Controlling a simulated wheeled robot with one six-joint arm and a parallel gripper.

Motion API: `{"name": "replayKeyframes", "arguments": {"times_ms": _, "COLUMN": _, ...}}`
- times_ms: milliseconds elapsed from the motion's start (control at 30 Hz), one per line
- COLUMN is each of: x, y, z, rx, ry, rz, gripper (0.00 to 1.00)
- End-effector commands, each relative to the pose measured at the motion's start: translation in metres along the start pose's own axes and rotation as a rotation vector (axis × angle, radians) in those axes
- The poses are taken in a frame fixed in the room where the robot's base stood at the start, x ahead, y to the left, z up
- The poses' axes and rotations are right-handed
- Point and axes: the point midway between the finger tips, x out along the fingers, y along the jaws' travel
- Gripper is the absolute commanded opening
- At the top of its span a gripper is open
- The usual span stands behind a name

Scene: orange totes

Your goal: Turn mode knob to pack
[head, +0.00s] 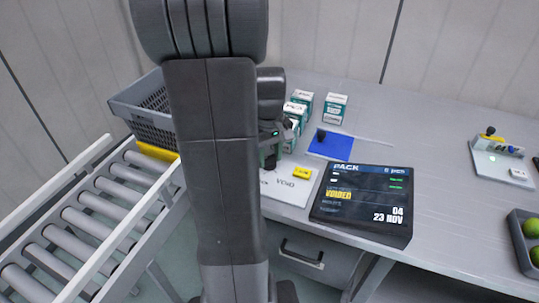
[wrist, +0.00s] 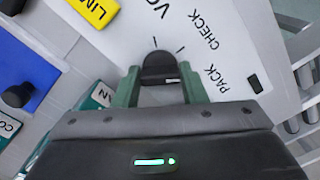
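The black mode knob (wrist: 158,67) stands on a white panel (wrist: 235,45) printed with VO…, CHECK and PACK in the wrist view. My gripper (wrist: 161,80) has its green fingers on either side of the knob, seemingly touching both sides. A small white mark shows on the knob's lower right; I cannot tell for sure which label it points to. In the head view my gripper (head: 272,150) is over the panel (head: 288,190), largely behind my arm, and the knob is hidden. The dark display (head: 363,205) reads PACK, 5 pcs and VOIDED.
White-and-green boxes (head: 335,108) stand behind the panel. A blue pad (head: 331,146) with a black stamp-like object is beside it. A yellow label block (head: 303,173) sits on the panel's edge. A roller conveyor (head: 95,215) with a grey crate (head: 140,112) is at left.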

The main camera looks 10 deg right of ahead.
Motion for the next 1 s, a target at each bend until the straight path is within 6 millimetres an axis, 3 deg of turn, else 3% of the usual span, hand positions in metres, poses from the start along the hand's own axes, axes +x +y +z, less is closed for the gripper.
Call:
{"name": "replayKeyframes", "arguments": {"times_ms": 33, "x": -0.0001, "y": 0.0000, "z": 0.0000, "rx": 0.000, "ry": 0.000, "rz": 0.000, "gripper": 0.27}}
{"name": "replayKeyframes", "arguments": {"times_ms": 100, "x": -0.0002, "y": -0.0001, "z": 0.0000, "rx": 0.000, "ry": 0.000, "rz": 0.000, "gripper": 0.15}}
{"name": "replayKeyframes", "arguments": {"times_ms": 333, "x": -0.0016, "y": -0.0001, "z": -0.0002, "rx": 0.058, "ry": 0.000, "rz": 0.000, "gripper": 0.15}}
{"name": "replayKeyframes", "arguments": {"times_ms": 733, "x": -0.0014, "y": -0.0007, "z": -0.0004, "rx": 0.388, "ry": 0.001, "rz": 0.000, "gripper": 0.15}}
{"name": "replayKeyframes", "arguments": {"times_ms": 1000, "x": -0.0006, "y": -0.0006, "z": -0.0006, "rx": 0.429, "ry": 0.001, "rz": 0.000, "gripper": 0.15}}
